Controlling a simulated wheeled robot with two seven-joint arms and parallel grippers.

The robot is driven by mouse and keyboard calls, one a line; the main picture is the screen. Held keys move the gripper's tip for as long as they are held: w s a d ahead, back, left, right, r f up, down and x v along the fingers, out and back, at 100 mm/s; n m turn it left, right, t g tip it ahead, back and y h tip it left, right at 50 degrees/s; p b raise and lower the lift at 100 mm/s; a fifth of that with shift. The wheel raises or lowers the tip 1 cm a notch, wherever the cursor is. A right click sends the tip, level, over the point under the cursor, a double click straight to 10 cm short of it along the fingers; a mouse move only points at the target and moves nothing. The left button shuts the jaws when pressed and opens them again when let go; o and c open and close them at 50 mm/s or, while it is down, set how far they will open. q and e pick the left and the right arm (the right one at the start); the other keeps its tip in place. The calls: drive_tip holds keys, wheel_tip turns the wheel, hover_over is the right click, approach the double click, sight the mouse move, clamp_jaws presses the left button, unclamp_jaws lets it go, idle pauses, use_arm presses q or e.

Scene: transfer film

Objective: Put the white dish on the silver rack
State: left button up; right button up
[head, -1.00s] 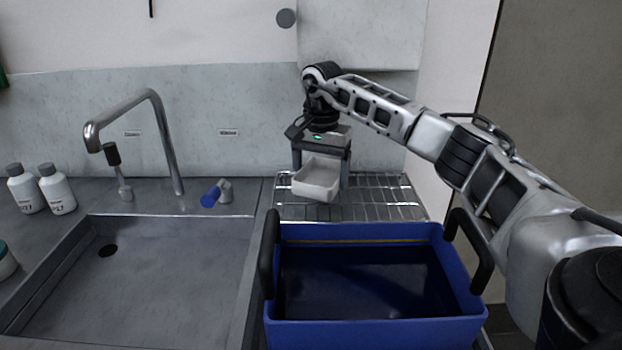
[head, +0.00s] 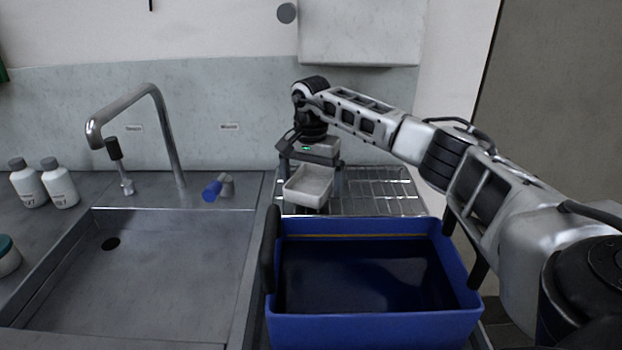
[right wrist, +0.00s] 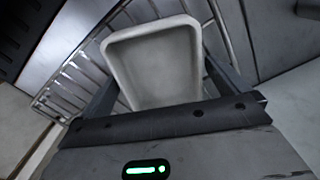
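The white dish (head: 308,186) is a small open rectangular tray, upright with a slight tilt. My right gripper (head: 311,180) points down over the left part of the silver rack (head: 385,192), with a finger on either side of the dish. The dish moves along with the gripper, so I take it as held. In the right wrist view the dish (right wrist: 155,65) sits between the fingers with the rack's wires (right wrist: 75,90) behind it. I cannot tell whether its underside touches the rack. My left gripper is not in view.
A blue crate (head: 375,329) with black handles stands in front of the rack. A sink (head: 170,265) with a tall tap (head: 167,135) lies to the left, with white bottles (head: 60,185) beyond it. The right part of the rack is bare.

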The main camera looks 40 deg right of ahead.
sight(311, 190)
drive_tip(key=shift+r, duration=0.3)
wheel_tip(311, 190, up, 6)
drive_tip(key=shift+r+b, duration=0.15)
drive_tip(key=shift+b, duration=0.2)
drive_tip(key=shift+r, duration=0.45)
